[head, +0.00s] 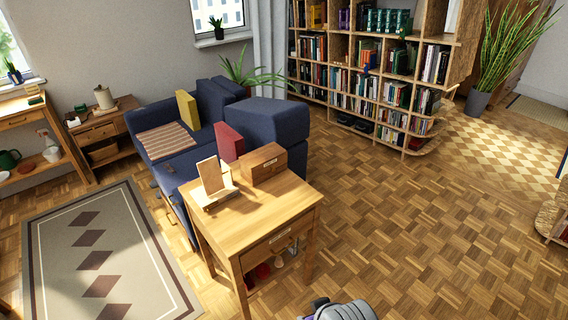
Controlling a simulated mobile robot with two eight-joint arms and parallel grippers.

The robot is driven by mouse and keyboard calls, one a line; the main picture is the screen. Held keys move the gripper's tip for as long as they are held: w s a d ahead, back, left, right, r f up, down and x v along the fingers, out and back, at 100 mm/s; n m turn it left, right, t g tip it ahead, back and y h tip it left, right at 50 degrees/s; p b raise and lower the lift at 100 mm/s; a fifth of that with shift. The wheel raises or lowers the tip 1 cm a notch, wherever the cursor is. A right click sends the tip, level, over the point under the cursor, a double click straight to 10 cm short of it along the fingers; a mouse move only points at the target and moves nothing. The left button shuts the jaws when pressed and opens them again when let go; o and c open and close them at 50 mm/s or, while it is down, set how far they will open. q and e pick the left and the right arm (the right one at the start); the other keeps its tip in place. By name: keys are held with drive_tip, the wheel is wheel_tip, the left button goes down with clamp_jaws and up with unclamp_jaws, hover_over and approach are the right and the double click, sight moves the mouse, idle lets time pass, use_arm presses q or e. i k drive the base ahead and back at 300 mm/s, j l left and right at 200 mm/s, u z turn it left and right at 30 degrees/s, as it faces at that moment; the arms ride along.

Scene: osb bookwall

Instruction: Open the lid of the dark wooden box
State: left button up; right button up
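The dark wooden box (263,163) stands on the back part of the light wooden side table (240,231), near the middle of the head view. It is a small brown box with a small pale patch on its front. Its lid looks shut, lying flat on top. Neither of my gripper's fingers can be made out. A grey rounded part with a dark end shows at the bottom edge of the view, well in front of the table; it looks like part of my own body.
A wooden stand with an upright panel (211,176) sits just left of the box. A blue sofa (275,125) adjoins the table's back side. The table has a drawer and small items below. A bookshelf (372,85) stands behind. Parquet floor (430,220) right of the table is clear.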

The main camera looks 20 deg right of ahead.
sight(256, 163)
drive_tip(key=i+l, duration=0.15)
drive_tip(key=l, duration=0.2)
drive_tip(key=i+l, duration=0.1)
drive_tip(key=l, duration=0.25)
drive_tip(key=i+l, duration=0.15)
drive_tip(key=l, duration=0.2)
drive_tip(key=i+l, duration=0.25)
drive_tip(key=i, duration=0.15)
drive_tip(key=i+l, duration=0.25)
drive_tip(key=i, duration=0.1)
